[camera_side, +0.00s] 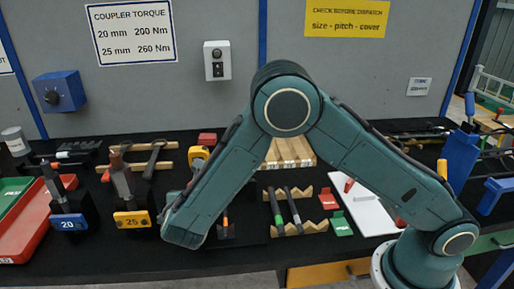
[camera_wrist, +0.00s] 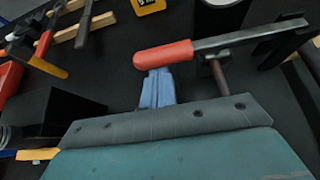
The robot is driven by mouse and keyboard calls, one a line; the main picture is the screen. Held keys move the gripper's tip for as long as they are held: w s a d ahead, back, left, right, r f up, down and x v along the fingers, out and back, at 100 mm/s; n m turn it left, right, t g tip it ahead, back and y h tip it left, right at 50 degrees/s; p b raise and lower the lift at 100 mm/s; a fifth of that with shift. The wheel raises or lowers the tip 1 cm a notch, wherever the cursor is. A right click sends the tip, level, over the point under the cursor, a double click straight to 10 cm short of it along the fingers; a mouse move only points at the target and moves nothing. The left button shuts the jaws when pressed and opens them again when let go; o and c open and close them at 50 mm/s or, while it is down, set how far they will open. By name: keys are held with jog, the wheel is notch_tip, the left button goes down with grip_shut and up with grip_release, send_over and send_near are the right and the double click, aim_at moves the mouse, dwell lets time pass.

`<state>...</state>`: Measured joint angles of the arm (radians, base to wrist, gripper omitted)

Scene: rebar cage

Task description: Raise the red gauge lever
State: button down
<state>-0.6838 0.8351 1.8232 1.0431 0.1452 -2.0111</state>
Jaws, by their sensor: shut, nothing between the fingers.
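The red gauge lever (camera_wrist: 165,54) shows in the wrist view as a red grip on a grey metal bar running to the upper right. It lies nearly level in that picture. My gripper (camera_wrist: 157,80) is shut, its blue-grey fingertips just below the red grip in the picture. I cannot tell whether they touch it. A thin brown post (camera_wrist: 221,80) stands under the bar. In the side view, my arm hides the gripper and the lever.
A yellow tape measure (camera_side: 198,157) lies behind my forearm. Blocks labelled 20 (camera_side: 68,224) and 25 (camera_side: 132,220) stand to the left, beside a wooden rack (camera_side: 137,167). Rods on wooden supports (camera_side: 297,228) lie to the right. A white board (camera_side: 366,212) lies farther right.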

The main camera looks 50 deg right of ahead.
jog(key=shift+r, duration=0.1)
jog(key=shift+s+d+r+m+t+y, duration=0.15)
jog(key=shift+r+m+t+y, duration=0.25)
jog(key=shift+r, duration=0.55)
jog(key=s+d+r+m+t+y, duration=0.1)
jog(key=s+d+r+m+t, duration=0.1)
jog(key=s+d+r, duration=0.3)
jog(key=shift+s+d+r+m+t+y, duration=0.4)
jog(key=shift+r+m, duration=0.3)
jog(key=shift+r, duration=1.65)
jog(key=shift+s+a, duration=0.1)
jog(key=s+d+f+v, duration=0.1)
jog(key=v, duration=0.8)
jog(key=shift+s+a, duration=0.15)
jog(key=shift+s, duration=0.1)
